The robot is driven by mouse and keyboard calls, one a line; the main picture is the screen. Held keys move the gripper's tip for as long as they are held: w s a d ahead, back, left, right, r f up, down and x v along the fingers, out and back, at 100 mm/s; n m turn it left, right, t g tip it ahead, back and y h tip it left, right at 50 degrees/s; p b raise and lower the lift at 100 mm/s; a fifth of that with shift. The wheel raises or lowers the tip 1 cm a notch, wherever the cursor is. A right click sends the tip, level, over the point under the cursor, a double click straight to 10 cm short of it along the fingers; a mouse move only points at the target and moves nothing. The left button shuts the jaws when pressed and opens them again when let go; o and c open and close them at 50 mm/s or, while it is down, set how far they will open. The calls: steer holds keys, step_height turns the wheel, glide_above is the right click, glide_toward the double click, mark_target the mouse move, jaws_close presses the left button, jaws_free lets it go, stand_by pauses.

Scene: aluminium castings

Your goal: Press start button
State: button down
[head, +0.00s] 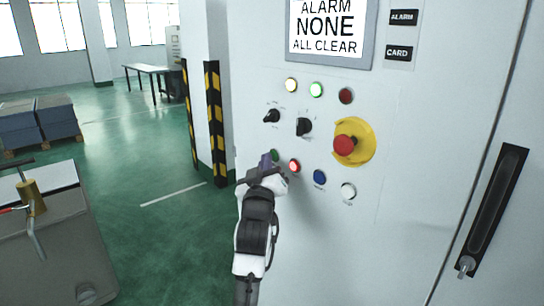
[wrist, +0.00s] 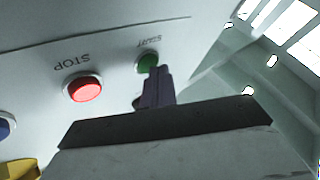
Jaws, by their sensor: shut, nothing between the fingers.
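The green start button (head: 275,154) sits at the left of the lower button row on the white cabinet, partly hidden behind my gripper (head: 266,160). In the wrist view the start button (wrist: 148,62) has the label START above it. My gripper (wrist: 157,75) is shut and empty, its fingertips overlapping the lower edge of the green button. I cannot tell whether the tips touch it. The lit red stop button (head: 294,165) is just to the right; it also shows in the wrist view (wrist: 84,89).
A blue button (head: 319,177) and a white button (head: 348,190) continue the row. Above are black selector knobs (head: 304,127), lamps, and a red emergency stop (head: 344,145) on a yellow plate. A display (head: 325,28) reads ALARM NONE ALL CLEAR. Striped posts (head: 215,120) stand left.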

steer(key=shift+w+d, duration=0.1)
steer(key=shift+d, duration=0.05)
stand_by(0.4)
steer(key=shift+s+a, duration=0.5)
steer(key=shift+a, duration=0.2)
steer(key=s+a, duration=0.1)
steer(key=a, duration=0.1)
steer(key=s+a+b, duration=0.1)
steer(key=s+a, duration=0.1)
stand_by(0.3)
stand_by(0.5)
